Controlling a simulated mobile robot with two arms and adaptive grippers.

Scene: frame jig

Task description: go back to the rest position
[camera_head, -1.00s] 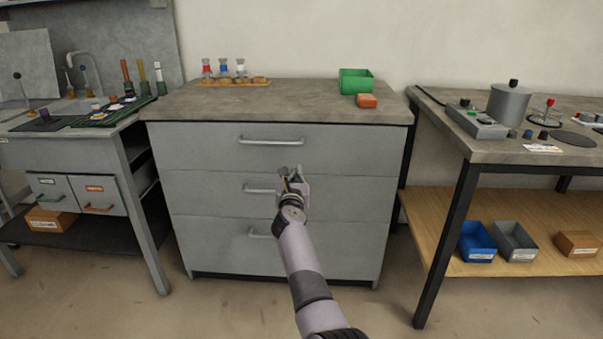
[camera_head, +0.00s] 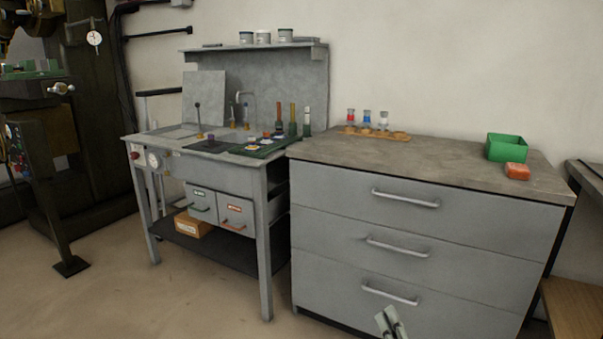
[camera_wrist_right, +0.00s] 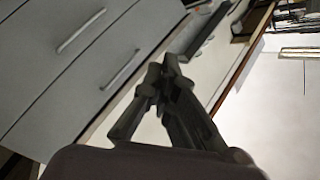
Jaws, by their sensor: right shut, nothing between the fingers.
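My right gripper (camera_head: 391,322) shows at the bottom edge of the head view, in front of the lowest drawer of the grey cabinet (camera_head: 420,259). Only its fingers are in that view; my arm behind them is out of frame. In the right wrist view the fingers (camera_wrist_right: 158,78) come together at the tips, shut with nothing held. The cabinet's drawers are all closed and the gripper is apart from their handles. My left gripper is in neither view.
On the cabinet top stand a wooden rack with capped vials (camera_head: 372,134), a green bin (camera_head: 507,147) and an orange block (camera_head: 517,171). A grey workbench (camera_head: 225,171) stands left of the cabinet, a dark machine (camera_head: 75,130) farther left. The floor at lower left is clear.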

